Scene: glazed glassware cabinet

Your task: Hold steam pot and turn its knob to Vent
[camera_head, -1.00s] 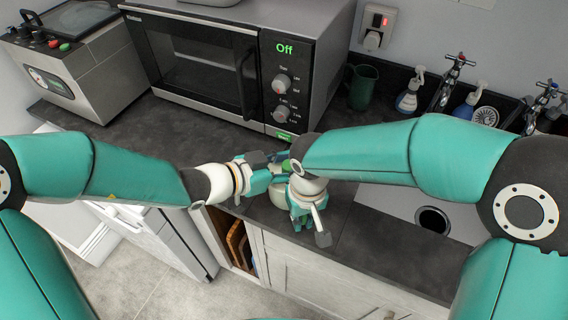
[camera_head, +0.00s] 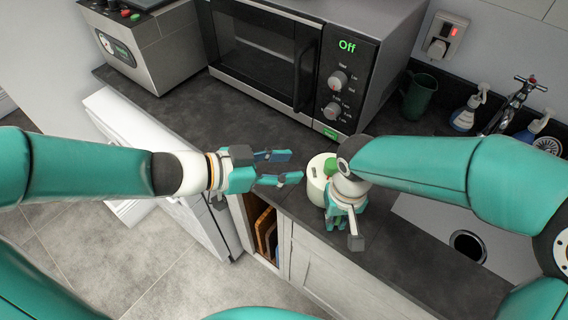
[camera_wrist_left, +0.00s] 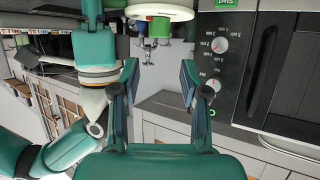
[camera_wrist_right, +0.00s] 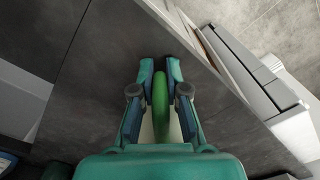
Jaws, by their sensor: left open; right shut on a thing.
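The cream steam pot (camera_head: 314,186) with a green knob (camera_head: 331,166) on top is near the front edge of the dark counter. My right gripper (camera_head: 338,218) is shut on the pot at its front right. In the right wrist view a green curved handle (camera_wrist_right: 161,105) runs between its fingers. My left gripper (camera_head: 292,167) is open and empty, just left of the pot, its fingers pointing at it. The left wrist view shows a clear gap between the fingers (camera_wrist_left: 160,82) and the pot (camera_wrist_left: 163,9) beyond them. Knob markings are too small to read.
A microwave (camera_head: 350,60) reading Off stands behind the pot. A steel machine (camera_head: 150,50) is at the back left. The counter (camera_head: 190,105) left of the pot is clear.

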